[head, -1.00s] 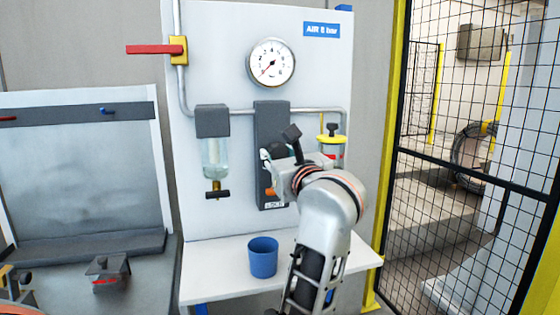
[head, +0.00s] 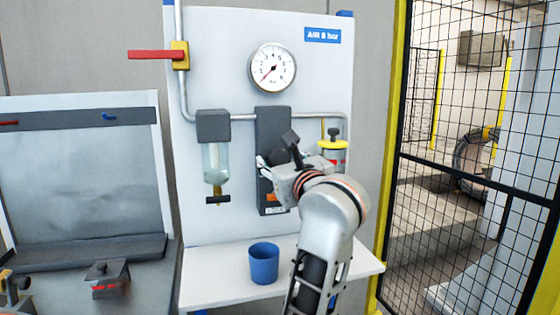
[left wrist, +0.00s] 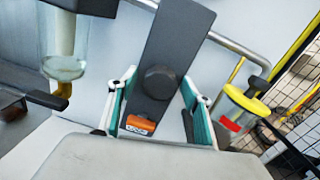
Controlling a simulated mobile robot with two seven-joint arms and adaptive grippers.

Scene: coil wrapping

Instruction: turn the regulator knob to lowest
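The regulator is a dark grey upright block (head: 272,125) on the white panel. Its dark round knob (left wrist: 160,82) shows in the left wrist view, below it an orange tab (left wrist: 140,125). My left gripper (head: 278,153) is at the regulator in the head view. In the left wrist view its fingers (left wrist: 159,88) are open, one on each side of the knob, with a visible gap on both sides. In the head view the gripper partly covers the knob. The round pressure gauge (head: 273,67) above has its red needle pointing to the lower left. My right gripper is not in view.
A clear-bowled filter (head: 214,160) hangs left of the regulator, and a yellow-topped unit (head: 332,146) stands right. A red lever (head: 153,54) sticks out upper left. A blue cup (head: 264,263) stands on the white shelf (head: 215,285). A mesh fence (head: 470,170) is at right.

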